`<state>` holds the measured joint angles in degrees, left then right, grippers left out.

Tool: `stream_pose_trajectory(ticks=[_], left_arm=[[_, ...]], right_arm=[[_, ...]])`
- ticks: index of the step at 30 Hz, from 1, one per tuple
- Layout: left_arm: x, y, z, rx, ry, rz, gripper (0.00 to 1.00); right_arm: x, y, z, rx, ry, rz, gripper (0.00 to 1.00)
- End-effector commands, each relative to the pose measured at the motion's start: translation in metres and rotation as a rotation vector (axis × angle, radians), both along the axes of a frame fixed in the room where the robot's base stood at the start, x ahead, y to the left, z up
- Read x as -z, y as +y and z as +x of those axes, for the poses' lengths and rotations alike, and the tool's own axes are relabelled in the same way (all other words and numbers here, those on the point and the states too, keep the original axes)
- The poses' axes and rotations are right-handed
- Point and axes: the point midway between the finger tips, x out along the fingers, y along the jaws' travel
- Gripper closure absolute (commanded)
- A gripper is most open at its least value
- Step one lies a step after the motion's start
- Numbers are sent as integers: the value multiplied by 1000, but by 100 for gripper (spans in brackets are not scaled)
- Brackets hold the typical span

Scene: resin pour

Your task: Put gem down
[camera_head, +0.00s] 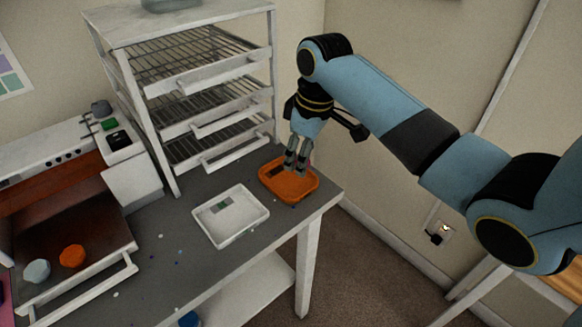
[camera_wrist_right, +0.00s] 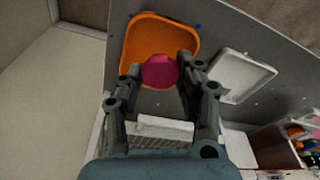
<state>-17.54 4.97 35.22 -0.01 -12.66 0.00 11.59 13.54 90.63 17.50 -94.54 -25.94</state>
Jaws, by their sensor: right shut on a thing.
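The gem (camera_wrist_right: 160,72) is a faceted pink piece between the fingertips of my right gripper (camera_wrist_right: 158,66) in the right wrist view. The gripper is shut on it. In the head view my right gripper (camera_head: 294,168) points down over the orange tray (camera_head: 308,194), and its fingers mostly hide the gem there. The orange tray also shows behind the gem in the right wrist view (camera_wrist_right: 138,38). I cannot tell whether the gem touches the tray floor. My left gripper is not in view.
A white tray (camera_head: 256,222) with a small greenish-grey patch inside sits left of the orange one. A white drying rack (camera_head: 155,130) stands behind. An orange lump (camera_head: 72,257) and a pale lump (camera_head: 37,271) lie at the left. The grey table's right edge is close to the orange tray.

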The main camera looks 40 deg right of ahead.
Motion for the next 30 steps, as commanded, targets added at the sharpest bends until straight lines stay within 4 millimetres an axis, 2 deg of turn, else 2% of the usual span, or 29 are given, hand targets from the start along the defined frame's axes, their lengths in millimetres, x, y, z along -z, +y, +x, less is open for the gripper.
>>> stream_pose_trajectory(ticks=[3, 7, 17, 28, 29, 30], left_arm=[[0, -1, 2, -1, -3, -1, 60], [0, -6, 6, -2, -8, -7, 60], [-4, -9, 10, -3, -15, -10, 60], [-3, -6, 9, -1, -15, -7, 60], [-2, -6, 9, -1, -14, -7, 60], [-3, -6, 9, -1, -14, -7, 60]], right_arm=[[13, 6, 22, 0, 2, 1, 86], [20, 9, 33, 0, 1, 0, 86], [60, 9, 34, -1, 2, -1, 86], [65, 9, 34, -1, 0, -1, 86], [65, 9, 34, -1, 0, -1, 64], [65, 9, 34, -1, 0, -1, 59]])
